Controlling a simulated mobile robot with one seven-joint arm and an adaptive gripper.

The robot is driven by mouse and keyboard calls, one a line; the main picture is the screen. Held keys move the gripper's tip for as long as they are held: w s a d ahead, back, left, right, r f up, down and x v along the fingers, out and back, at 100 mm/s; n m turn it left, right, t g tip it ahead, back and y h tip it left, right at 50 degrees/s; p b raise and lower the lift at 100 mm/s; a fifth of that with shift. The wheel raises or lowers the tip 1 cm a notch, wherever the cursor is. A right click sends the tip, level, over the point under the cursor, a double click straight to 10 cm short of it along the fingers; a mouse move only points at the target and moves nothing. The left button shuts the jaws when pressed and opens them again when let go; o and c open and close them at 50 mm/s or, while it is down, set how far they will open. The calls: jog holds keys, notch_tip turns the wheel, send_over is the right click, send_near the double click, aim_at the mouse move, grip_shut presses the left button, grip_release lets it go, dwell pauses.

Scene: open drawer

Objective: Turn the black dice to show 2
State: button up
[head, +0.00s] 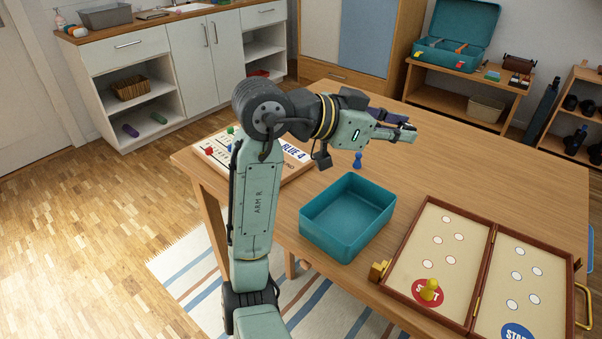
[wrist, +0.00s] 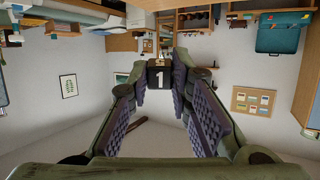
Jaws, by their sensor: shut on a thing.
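My gripper (head: 405,131) is raised above the table, pointing to the right in the head view. In the wrist view its two padded fingers (wrist: 158,80) close at their tips on the black dice (wrist: 155,79). A white 1 shows on the dice face turned toward the wrist camera. A narrow strip of another face above it carries a pale mark that I cannot read for sure. The dice's other faces are hidden, and I cannot make the dice out clearly in the head view.
A blue pawn (head: 358,160) stands on the table (head: 470,165) below my gripper. A teal tray (head: 345,245) sits nearer. An open game board (head: 410,245) with a yellow pawn (head: 430,290) lies at the right. A "BLUE 4" board (head: 290,153) is behind my arm. The table's far right is clear.

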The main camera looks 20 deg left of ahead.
jog(key=w+a+f+n+t+y, duration=0.15)
jog(key=a+f+n+t, duration=0.3)
jog(key=a+f, duration=0.5)
jog(key=n+t+y, duration=0.2)
jog(key=t+y, duration=0.1)
send_over(293, 207)
notch_tip(293, 207, down, 5)
jog(key=shift+m, duration=0.25)
jog(key=shift+w+f+b, duration=0.1)
jog(key=shift+f+b, duration=2.65)
jog(key=shift+f, duration=0.85)
jog(key=o, duration=0.9)
jog(key=v, duration=1.2)
jog(key=shift+d, duration=0.15)
